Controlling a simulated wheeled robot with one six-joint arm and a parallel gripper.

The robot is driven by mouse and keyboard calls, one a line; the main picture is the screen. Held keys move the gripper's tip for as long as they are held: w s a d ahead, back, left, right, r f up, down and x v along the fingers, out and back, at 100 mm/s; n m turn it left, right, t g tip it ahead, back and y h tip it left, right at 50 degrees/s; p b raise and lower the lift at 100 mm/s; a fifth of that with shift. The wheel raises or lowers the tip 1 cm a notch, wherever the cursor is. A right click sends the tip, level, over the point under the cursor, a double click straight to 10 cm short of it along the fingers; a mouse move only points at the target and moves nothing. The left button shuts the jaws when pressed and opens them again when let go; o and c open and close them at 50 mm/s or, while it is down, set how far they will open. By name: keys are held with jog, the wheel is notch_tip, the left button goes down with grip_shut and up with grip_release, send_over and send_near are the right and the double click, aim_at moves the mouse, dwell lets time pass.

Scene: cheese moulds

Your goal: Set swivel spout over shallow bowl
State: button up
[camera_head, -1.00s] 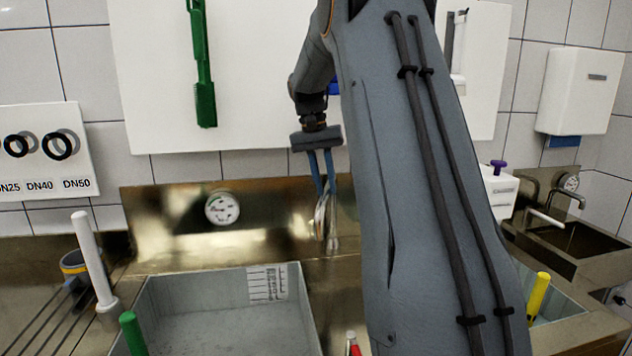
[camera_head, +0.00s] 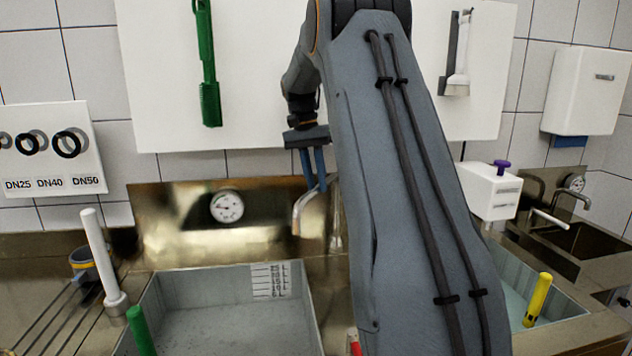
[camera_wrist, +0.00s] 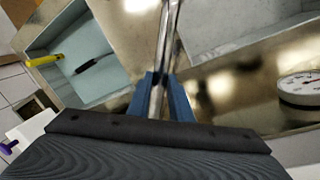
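The metal swivel spout (camera_head: 303,208) rises from the steel back ledge behind the sink and curves to the left. My gripper (camera_head: 316,186) reaches down on it from above. In the wrist view its two blue fingers (camera_wrist: 160,103) sit close on both sides of the shiny pipe (camera_wrist: 165,55) and look shut on it. The left sink bowl (camera_head: 160,300) is grey with a scale on its back wall. The right bowl (camera_head: 560,306) is pale blue and partly hidden by my arm. I cannot tell which bowl is shallower. The spout's tip appears near the left bowl's back right corner.
A dial gauge (camera_head: 227,207) is on the steel splashback. Green (camera_head: 140,330), red (camera_head: 354,340) and yellow (camera_head: 537,298) handles stand up around the bowls. A white upright pipe (camera_head: 98,255) stands at left. My arm blocks the middle.

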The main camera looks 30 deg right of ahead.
jog(key=o, duration=0.4)
jog(key=shift+w+a+r+b, duration=0.2)
jog(key=shift+r+b, duration=0.15)
jog(key=shift+r, duration=0.95)
jog(key=shift+w+a+r+b, duration=0.1)
jog(key=shift+w+r+b, duration=0.25)
jog(key=shift+r, duration=0.9)
jog(key=shift+w+a+r+b, duration=0.1)
jog(key=shift+r+b, duration=0.3)
jog(key=shift+r, duration=0.9)
jog(key=shift+c, duration=0.4)
